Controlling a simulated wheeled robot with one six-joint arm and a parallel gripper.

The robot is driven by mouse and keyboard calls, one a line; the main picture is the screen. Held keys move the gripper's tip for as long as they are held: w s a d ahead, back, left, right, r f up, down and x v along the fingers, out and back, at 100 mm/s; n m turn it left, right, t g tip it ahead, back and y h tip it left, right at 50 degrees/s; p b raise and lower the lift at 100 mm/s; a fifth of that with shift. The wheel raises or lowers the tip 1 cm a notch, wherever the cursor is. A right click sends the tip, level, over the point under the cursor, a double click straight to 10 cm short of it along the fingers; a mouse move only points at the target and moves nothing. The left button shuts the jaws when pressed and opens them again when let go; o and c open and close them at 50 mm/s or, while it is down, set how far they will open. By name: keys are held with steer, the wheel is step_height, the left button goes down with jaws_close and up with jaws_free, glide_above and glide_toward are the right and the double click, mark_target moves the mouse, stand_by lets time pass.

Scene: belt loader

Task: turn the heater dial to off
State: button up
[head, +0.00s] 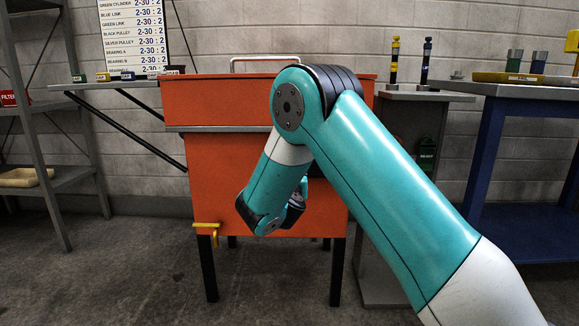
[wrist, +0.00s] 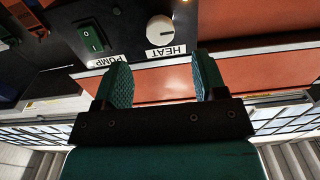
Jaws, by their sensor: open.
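The heater dial (wrist: 160,30) is a round white knob on a dark panel in the wrist view, with a HEAT label (wrist: 166,51) beside it. The picture is upside down there. I cannot tell for sure which setting the dial points to. My gripper (wrist: 162,77) is open, its two green ridged fingers apart with nothing between them. The dial shows beyond the gap, apart from the fingertips. In the head view my arm hangs bent in front of the orange cabinet (head: 250,100); the dial and the fingertips are hidden there.
A green PUMP switch (wrist: 90,37) sits on the same panel beside the dial. In the head view, a yellow handle (head: 207,226) sticks out at the cabinet's lower left. A grey shelf (head: 115,84) stands left, and a blue bench (head: 500,130) right. Floor at the front left is clear.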

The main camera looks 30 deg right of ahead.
steer(key=x, duration=0.8)
steer(key=shift+w+d, duration=0.1)
steer(key=shift+d, duration=0.05)
steer(key=shift+c, duration=0.2)
steer(key=c, duration=0.9)
